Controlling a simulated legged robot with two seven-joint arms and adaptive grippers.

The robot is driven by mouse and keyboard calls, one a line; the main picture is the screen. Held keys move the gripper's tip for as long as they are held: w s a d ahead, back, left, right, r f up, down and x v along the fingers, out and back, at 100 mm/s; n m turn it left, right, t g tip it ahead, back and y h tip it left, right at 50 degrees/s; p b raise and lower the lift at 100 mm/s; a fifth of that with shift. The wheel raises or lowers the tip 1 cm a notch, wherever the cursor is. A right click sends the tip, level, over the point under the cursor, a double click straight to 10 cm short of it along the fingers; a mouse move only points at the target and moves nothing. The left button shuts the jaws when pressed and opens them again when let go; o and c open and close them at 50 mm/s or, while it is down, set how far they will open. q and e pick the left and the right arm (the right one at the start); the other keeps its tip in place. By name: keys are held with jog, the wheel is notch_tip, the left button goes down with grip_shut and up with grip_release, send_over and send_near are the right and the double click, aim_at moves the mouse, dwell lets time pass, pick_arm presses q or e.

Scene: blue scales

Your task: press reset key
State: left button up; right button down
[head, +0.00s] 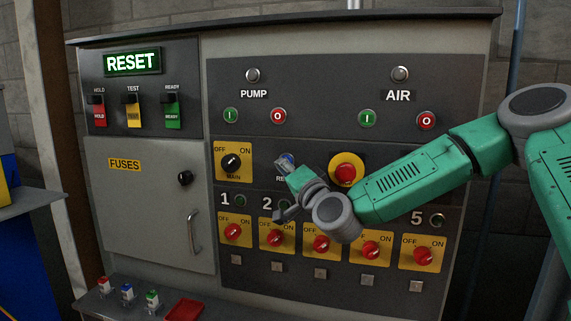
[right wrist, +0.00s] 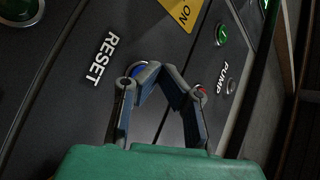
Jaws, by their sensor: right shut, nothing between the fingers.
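The reset key is a round blue button (right wrist: 138,70) beside the white RESET label (right wrist: 103,60) in the right wrist view, partly covered by a finger. My right gripper (right wrist: 161,72) is shut and empty, its fingertips right at the button; I cannot tell whether they touch it. In the head view my right gripper (head: 287,163) reaches in from the right and hides most of the key and its label. A green sign (head: 132,62) reading RESET is lit at the panel's top left. My left gripper is not in view.
A red stop knob (head: 345,173) on yellow sits just right of my gripper, the black MAIN switch (head: 231,162) to its left. A row of red rotary switches (head: 277,238) lies below. The PUMP and AIR buttons (head: 278,116) are above.

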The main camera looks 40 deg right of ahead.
jog(key=shift+w+d, duration=0.1)
dwell(0.3)
jog(key=shift+w+d+r, duration=0.1)
jog(key=shift+w+d, duration=0.05)
jog(key=shift+d, duration=0.05)
jog(key=shift+w+d, duration=0.25)
jog(key=shift+d, duration=0.05)
dwell(0.9)
jog(key=shift+s+a, duration=0.55)
jog(key=shift+a, duration=0.05)
jog(key=shift+s+a+b, duration=0.55)
jog(key=shift+s+a, duration=1.1)
jog(key=shift+a, duration=0.3)
